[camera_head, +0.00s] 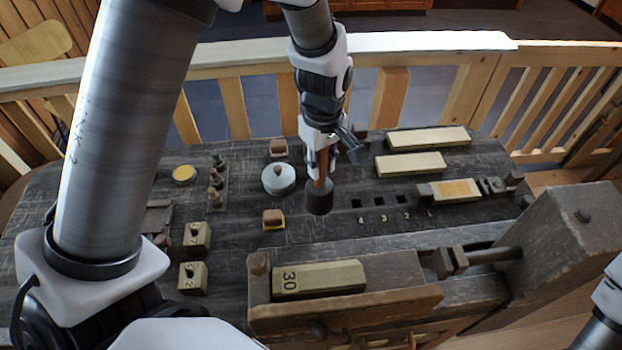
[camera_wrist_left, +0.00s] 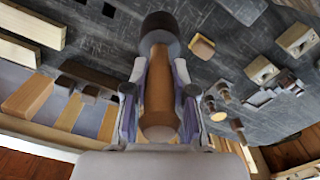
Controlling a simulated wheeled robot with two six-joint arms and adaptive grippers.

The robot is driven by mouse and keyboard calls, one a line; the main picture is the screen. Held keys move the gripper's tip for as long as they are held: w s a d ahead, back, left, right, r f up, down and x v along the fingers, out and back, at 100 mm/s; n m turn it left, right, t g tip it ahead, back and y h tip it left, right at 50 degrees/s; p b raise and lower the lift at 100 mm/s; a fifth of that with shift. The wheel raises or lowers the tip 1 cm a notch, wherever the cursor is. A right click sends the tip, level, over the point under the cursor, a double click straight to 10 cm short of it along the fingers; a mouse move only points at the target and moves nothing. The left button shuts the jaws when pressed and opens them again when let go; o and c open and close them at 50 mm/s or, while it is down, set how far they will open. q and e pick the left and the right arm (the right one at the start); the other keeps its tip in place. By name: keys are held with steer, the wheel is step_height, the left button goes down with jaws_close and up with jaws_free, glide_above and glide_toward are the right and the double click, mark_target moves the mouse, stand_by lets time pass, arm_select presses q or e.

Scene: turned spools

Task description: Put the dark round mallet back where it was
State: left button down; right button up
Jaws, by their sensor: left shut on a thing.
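The mallet has a dark round head (camera_head: 319,197) and an orange-brown wooden handle (camera_wrist_left: 158,90). My left gripper (camera_head: 321,160) is shut on the handle, and the mallet hangs head down, nearly upright. In the left wrist view the handle lies between the two fingers, and the dark head (camera_wrist_left: 160,28) points away from the wrist. The head is over the dark workbench (camera_head: 330,238), left of a row of square holes; I cannot tell whether it touches the top. My right gripper is not in view.
A round grey-lidded tin (camera_head: 278,178) stands just left of the mallet. A small block on a yellow base (camera_head: 273,219) is nearer the front. A vise holds a block marked 30 (camera_head: 320,279). Pale planks (camera_head: 410,163) lie at right. A wooden railing (camera_head: 390,97) runs behind.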

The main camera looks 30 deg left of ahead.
mark_target(320, 182)
arm_select(q)
step_height(320, 182, down, 6)
steer(key=shift+s+a+r+p, duration=0.1)
steer(key=shift+a+p, duration=0.05)
steer(key=shift+p, duration=0.25)
steer(key=shift+f, duration=0.25)
steer(key=c, duration=1)
jaws_free()
steer(key=shift+f, duration=0.15)
steer(key=shift+o, duration=0.2)
steer(key=shift+r, duration=0.3)
step_height(320, 182, up, 12)
steer(key=shift+f+b, duration=0.1)
steer(key=shift+b, duration=0.85)
